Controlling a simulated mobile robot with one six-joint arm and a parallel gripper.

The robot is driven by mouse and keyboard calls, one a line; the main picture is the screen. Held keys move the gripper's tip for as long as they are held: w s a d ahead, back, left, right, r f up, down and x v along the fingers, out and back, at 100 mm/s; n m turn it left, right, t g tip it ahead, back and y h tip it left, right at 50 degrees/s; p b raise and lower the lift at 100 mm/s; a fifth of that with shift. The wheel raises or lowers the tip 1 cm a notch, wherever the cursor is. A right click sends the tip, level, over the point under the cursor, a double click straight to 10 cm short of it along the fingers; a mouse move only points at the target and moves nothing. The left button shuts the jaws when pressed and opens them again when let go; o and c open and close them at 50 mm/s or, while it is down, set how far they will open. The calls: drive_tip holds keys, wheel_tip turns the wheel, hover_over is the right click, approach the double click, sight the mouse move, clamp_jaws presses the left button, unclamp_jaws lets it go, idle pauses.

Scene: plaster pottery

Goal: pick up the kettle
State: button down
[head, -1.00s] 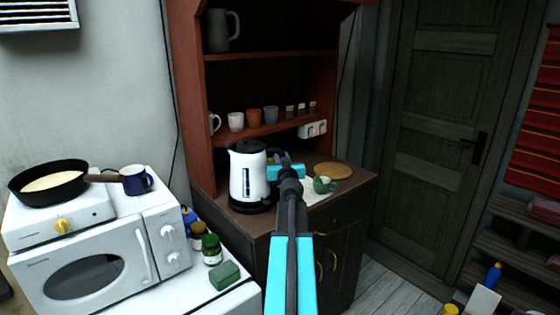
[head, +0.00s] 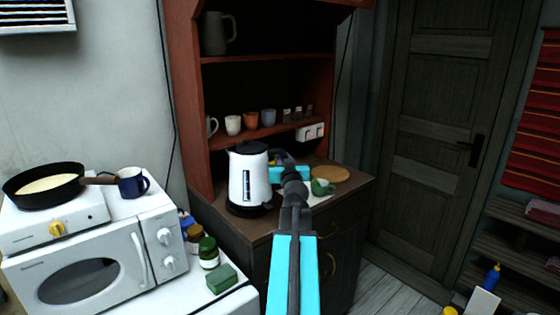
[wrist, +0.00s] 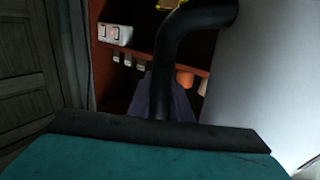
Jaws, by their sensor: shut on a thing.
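The kettle (head: 247,180) is white with a black lid and a black handle. It stands upright on the dark cabinet's counter, over a black base (head: 247,210). My gripper (head: 277,166) is at its right side, shut on the handle; my arm and gripper hide most of the handle in the head view. In the wrist view the curved black handle (wrist: 185,55) passes down between the jaws, and the kettle's pale body (wrist: 262,60) fills the right side. I see no clear gap between kettle and base.
A green cup (head: 322,187) and a round wooden board (head: 328,174) lie right of my gripper. Cups (head: 251,121) line the shelf behind. A microwave (head: 95,270) with a pan (head: 45,186) and a blue mug (head: 132,183) stands left. Jars (head: 208,253) sit in front.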

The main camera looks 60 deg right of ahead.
drive_tip(key=s+d+b+v, duration=0.1)
drive_tip(key=b+v, duration=0.1)
drive_tip(key=v, duration=0.4)
drive_tip(key=shift+r+b, duration=0.3)
drive_tip(key=shift+b, duration=0.05)
drive_tip(key=shift+s+a+r+b, duration=0.1)
drive_tip(key=shift+s+a+b, duration=0.1)
drive_tip(key=shift+b, duration=0.85)
drive_tip(key=shift+b+v, duration=0.95)
drive_tip(key=shift+b, duration=1.75)
drive_tip(key=shift+s+a+r+b, duration=0.1)
drive_tip(key=shift+s+a+b, duration=0.15)
drive_tip(key=shift+s+b, duration=0.35)
drive_tip(key=shift+s+a+r+b, duration=0.1)
drive_tip(key=shift+s+a+b, duration=0.3)
drive_tip(key=shift+b, duration=0.3)
drive_tip(key=shift+s, duration=0.25)
